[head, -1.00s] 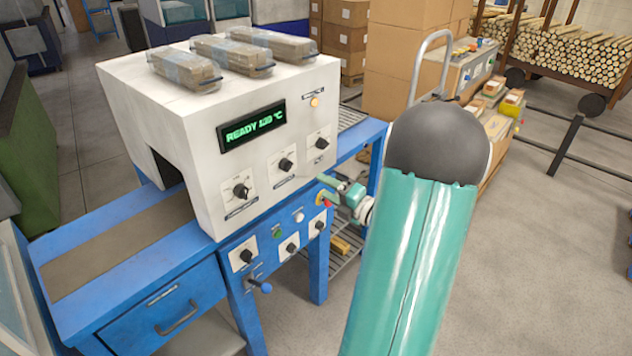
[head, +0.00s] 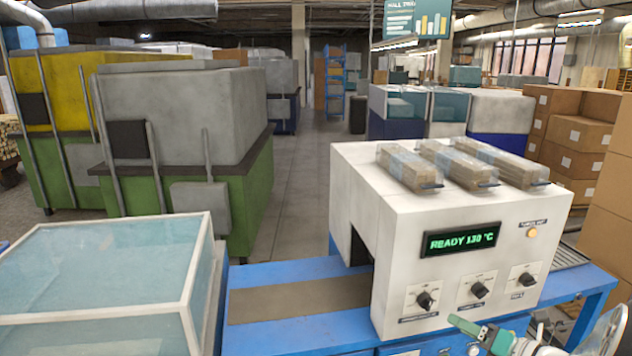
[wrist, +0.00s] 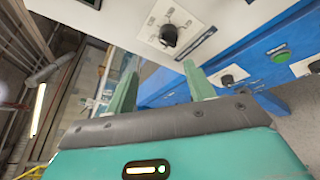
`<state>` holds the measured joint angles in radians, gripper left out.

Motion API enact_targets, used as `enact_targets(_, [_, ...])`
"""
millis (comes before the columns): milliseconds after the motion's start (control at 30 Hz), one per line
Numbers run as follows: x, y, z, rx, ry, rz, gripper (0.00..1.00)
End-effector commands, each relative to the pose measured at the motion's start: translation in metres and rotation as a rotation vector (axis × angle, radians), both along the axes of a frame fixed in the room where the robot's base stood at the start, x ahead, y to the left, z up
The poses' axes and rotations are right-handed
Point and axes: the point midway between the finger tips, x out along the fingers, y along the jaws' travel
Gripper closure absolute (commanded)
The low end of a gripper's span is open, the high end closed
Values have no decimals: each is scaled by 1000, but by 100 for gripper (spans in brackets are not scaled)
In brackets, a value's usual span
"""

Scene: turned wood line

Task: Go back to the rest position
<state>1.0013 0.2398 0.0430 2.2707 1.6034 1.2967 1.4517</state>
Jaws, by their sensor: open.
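My gripper (head: 470,328) shows at the lower right of the head view, in front of the white machine (head: 365,205) and below its row of dark knobs. In the wrist view my gripper (wrist: 160,85) has its two pale green fingers apart, with nothing between them. A dark knob (wrist: 168,34) on the white machine's panel lies beyond the fingertips. I cannot tell the exact gap to the panel. The machine's display (head: 461,240) reads "READY 130 °C".
Several wrapped packs (head: 410,166) lie on the machine. A blue bench with a brown belt (head: 290,300) runs left from it. A glass-topped case (head: 95,290) stands at the lower left. Cardboard boxes (head: 580,135) stand at the right. An open aisle (head: 310,180) runs back behind the bench.

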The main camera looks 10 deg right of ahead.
Motion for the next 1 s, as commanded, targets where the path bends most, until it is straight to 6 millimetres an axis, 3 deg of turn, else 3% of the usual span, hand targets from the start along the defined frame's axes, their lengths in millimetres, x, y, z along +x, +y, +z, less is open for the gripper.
enact_targets(33, [3, 38, 9, -143, -5, 129, 46])
enact_targets(100, [-2, 83, 14, -349, -24, 307, 46])
enact_targets(200, [-17, 137, 18, -641, -80, 566, 46])
enact_targets(300, [-38, 180, 20, -929, -170, 824, 46])
enact_targets(500, [-86, 230, 26, -1494, -436, 1331, 46])
enact_targets(767, [-131, 246, 48, -2188, -903, 1935, 46])
enact_targets(800, [-135, 246, 53, 2209, 943, -1952, 46])
enact_targets(1000, [-143, 244, 70, 1917, 888, -1688, 46])
